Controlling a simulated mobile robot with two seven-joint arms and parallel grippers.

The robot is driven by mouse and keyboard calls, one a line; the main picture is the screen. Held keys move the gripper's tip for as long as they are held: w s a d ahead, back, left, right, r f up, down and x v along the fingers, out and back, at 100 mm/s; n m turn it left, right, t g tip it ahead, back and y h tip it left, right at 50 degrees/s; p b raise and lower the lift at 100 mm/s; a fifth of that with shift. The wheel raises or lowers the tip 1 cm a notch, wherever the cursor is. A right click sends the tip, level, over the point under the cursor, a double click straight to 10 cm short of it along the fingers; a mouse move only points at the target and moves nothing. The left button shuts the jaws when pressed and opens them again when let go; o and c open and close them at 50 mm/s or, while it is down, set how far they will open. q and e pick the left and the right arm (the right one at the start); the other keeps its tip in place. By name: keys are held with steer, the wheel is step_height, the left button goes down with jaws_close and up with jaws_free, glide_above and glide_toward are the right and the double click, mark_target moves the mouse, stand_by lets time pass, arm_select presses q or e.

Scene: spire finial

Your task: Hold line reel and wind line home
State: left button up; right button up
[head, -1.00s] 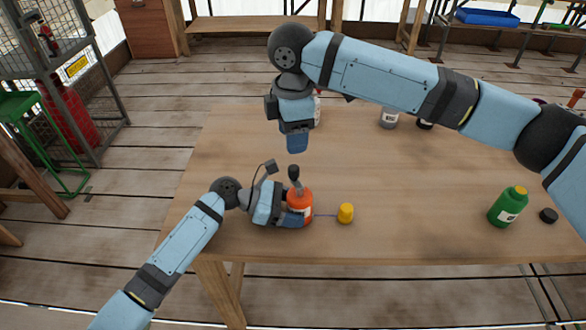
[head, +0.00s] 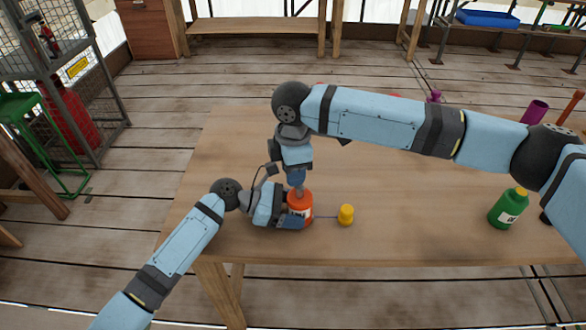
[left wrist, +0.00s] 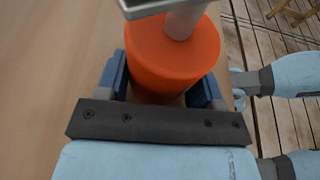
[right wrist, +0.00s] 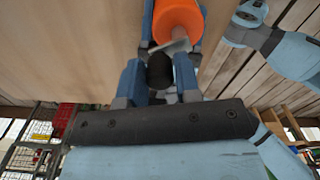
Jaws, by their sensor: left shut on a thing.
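The orange line reel (head: 300,208) stands on the table. My left gripper (head: 294,217) is shut on its sides; the left wrist view shows the orange body (left wrist: 172,58) between the two blue fingers. A grey crank sits on top of the reel. My right gripper (right wrist: 161,60) is above the reel, its open fingers on either side of the crank's black knob (right wrist: 160,72). In the head view the right gripper hides the knob. A thin line (head: 326,217) runs from the reel to a yellow piece (head: 345,215) on the table.
A green bottle (head: 507,208) with a yellow cap stands at the right of the table. A purple cup (head: 535,111) stands at the far right. My right arm crosses over the back of the table and hides things there. The table between yellow piece and green bottle is clear.

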steer(key=c, duration=0.5)
steer(key=shift+o, duration=0.2)
steer(key=shift+m, duration=0.4)
steer(key=m, duration=0.3)
steer(key=shift+w+d, duration=0.15)
steer(key=shift+d, duration=0.2)
steer(key=shift+w+d+m, duration=0.1)
steer(key=shift+d+m, duration=0.15)
steer(key=shift+m, duration=0.95)
steer(key=shift+d+m, duration=0.2)
steer(key=shift+m, duration=1)
steer(key=shift+r, duration=0.1)
steer(key=o, duration=0.9)
steer(key=shift+o, duration=0.2)
